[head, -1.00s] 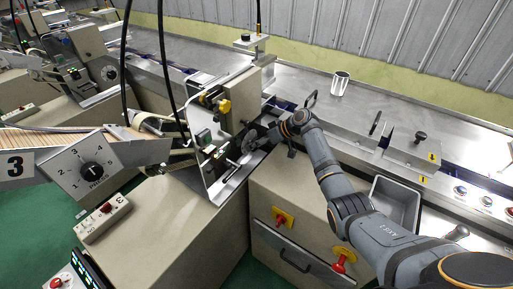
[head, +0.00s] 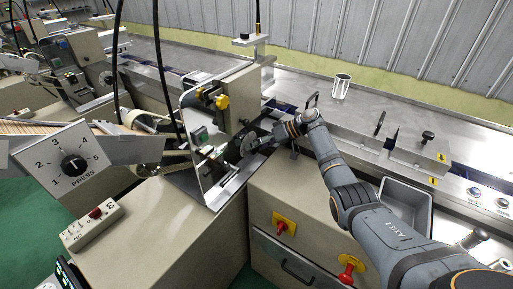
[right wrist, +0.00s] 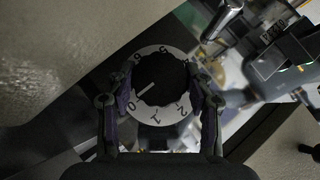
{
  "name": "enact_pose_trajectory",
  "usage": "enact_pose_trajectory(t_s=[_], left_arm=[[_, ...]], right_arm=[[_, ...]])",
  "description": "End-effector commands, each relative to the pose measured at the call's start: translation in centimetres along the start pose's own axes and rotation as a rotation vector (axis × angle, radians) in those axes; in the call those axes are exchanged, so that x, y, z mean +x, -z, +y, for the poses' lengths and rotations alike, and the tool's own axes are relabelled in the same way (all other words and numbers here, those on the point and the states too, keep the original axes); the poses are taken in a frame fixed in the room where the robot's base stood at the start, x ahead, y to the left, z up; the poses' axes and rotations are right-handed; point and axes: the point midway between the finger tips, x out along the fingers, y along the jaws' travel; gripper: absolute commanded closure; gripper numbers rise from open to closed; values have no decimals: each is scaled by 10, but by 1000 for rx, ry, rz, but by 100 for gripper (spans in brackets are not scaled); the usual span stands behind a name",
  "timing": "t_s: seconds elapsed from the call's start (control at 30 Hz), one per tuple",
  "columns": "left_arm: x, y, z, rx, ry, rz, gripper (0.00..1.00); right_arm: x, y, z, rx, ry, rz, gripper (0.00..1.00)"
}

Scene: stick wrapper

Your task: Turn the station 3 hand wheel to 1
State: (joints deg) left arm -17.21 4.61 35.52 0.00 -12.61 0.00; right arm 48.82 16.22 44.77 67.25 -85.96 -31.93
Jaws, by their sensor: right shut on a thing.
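The station 3 hand wheel (head: 249,143) is a dark disc on the side of the station's machine. In the right wrist view, its black knob (right wrist: 162,80) sits within a pale numbered ring (right wrist: 155,112). The white line on the knob points down-left, close to the 0; the 1 is a little further round at the bottom. My right gripper (head: 260,141) is shut on the hand wheel, with a finger on each side of the knob, as the right wrist view (right wrist: 161,98) shows. My left gripper is out of view.
A metal cup (head: 341,87) stands on the bench behind my right arm. A grey tray (head: 405,205) and red-handled switches (head: 284,225) are near the arm.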

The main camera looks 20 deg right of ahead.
Motion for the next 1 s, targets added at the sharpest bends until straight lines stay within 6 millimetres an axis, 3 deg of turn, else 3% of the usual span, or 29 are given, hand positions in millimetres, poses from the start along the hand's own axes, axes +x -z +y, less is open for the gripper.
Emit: enact_pose_trajectory(t_s=[0.13, 0.17, 0.33, 0.67, 0.77, 1.0], left_arm=[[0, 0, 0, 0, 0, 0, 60], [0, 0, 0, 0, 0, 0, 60], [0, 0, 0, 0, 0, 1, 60], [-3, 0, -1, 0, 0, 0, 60], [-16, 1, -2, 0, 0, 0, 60], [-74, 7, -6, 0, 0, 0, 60]], right_arm=[[1, -2, 0, 3, 2, -3, 79], [1, -2, 0, 3, 2, -3, 46], [1, -1, 0, 2, 1, -2, 24], [0, 0, -1, -5, -6, -1, 24], [-2, 2, -5, -39, -37, -2, 24], [-5, 5, -13, -270, -266, -2, 24]])
